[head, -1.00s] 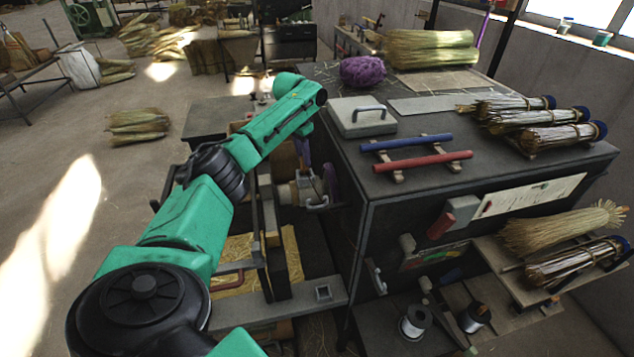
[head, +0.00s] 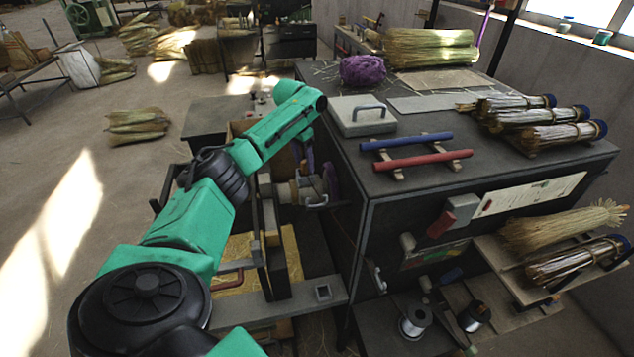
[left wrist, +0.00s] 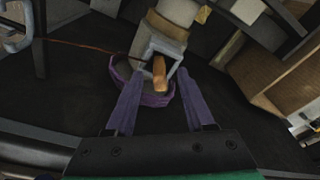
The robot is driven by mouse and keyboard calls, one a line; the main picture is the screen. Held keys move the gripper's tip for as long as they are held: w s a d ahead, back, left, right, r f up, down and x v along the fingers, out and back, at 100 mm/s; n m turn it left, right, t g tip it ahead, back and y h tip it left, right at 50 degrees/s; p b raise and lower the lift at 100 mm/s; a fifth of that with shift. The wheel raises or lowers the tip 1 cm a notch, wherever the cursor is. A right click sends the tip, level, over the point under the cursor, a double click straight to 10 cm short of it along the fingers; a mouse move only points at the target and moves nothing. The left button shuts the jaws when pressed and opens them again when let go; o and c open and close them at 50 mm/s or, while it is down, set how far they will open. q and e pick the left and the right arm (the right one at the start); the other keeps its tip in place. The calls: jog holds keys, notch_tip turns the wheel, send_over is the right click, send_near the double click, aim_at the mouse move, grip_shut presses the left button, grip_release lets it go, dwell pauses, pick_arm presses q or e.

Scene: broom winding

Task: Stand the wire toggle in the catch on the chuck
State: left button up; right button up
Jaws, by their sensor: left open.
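The chuck (head: 288,192) is a pale, rounded fixture on the machine at the left side of the bench, with a grey metal loop (head: 317,203) at its front. In the left wrist view, a grey block (left wrist: 172,47) with a tan wooden piece (left wrist: 160,73) lies just beyond my left gripper (left wrist: 159,78), with a curved purple band (left wrist: 153,99) around its lower side. The purple fingers are apart, with nothing clearly held. I cannot make out the wire toggle or catch for certain. My right gripper is not in view.
A dark bench (head: 480,172) stands right of the chuck, its edge close to my left arm. A thin reddish wire (left wrist: 95,48) crosses the left wrist view.

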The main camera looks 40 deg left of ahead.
pick_arm(q)
jog(key=shift+r, duration=0.1)
jog(key=shift+r, duration=0.3)
notch_tip(320, 180, up, 14)
jog(key=s+b, duration=0.2)
jog(key=b, duration=0.1)
jog(key=shift+s+f, duration=0.15)
jog(key=shift+f, duration=0.05)
jog(key=shift+a, duration=0.1)
